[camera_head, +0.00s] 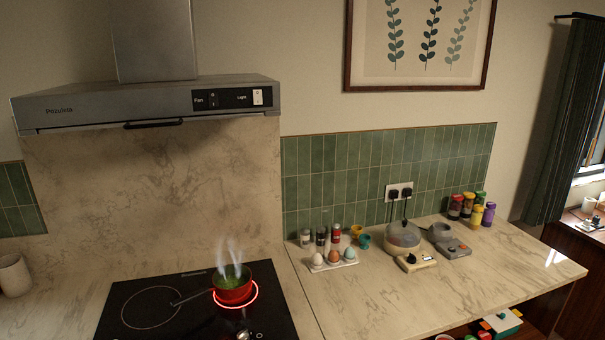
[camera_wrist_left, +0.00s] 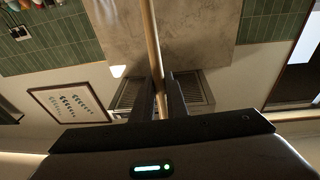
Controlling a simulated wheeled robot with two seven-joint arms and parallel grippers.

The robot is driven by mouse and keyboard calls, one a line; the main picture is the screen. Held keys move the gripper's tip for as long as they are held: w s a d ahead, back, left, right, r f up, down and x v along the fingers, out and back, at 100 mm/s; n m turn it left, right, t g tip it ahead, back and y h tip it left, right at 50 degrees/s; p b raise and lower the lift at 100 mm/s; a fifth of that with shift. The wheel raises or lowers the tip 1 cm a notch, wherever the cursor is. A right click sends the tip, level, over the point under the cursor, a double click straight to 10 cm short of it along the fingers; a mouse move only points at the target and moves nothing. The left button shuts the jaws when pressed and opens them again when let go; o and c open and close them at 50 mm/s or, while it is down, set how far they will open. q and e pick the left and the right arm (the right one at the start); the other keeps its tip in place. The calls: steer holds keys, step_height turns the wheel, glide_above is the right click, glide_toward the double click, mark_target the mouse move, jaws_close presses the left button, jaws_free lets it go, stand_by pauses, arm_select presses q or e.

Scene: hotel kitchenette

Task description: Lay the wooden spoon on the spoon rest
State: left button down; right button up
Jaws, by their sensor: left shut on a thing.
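In the left wrist view, my left gripper (camera_wrist_left: 161,90) is shut on the wooden spoon (camera_wrist_left: 152,40). Its pale, slim handle runs from between the two dark fingers up past the top edge of the picture. The spoon's head is out of view. I cannot make out a spoon rest in either view. Neither gripper shows in the head view.
A red saucepan (camera_head: 233,291) with green contents steams on a glowing ring of the black hob (camera_head: 185,315). Right of it stand an egg tray (camera_head: 334,264), an appliance with a domed lid (camera_head: 402,237) and a scale-like device (camera_head: 450,245). The right worktop (camera_head: 480,285) has free room.

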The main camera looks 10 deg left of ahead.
arm_select(q)
steer(key=d+f+m+h+b, duration=0.2)
steer(key=d+f+b, duration=0.4)
steer(key=d, duration=0.3)
steer(key=d+f+m+t+h+b, duration=0.1)
steer(key=d+f+m+h+b, duration=0.1)
steer(key=d+f+h+b, duration=0.3)
steer(key=d+f, duration=0.2)
steer(key=d, duration=0.2)
steer(key=shift+w+d+f+b, duration=0.25)
steer(key=shift+w+b, duration=0.1)
steer(key=shift+b, duration=0.05)
steer(key=shift+a, duration=0.1)
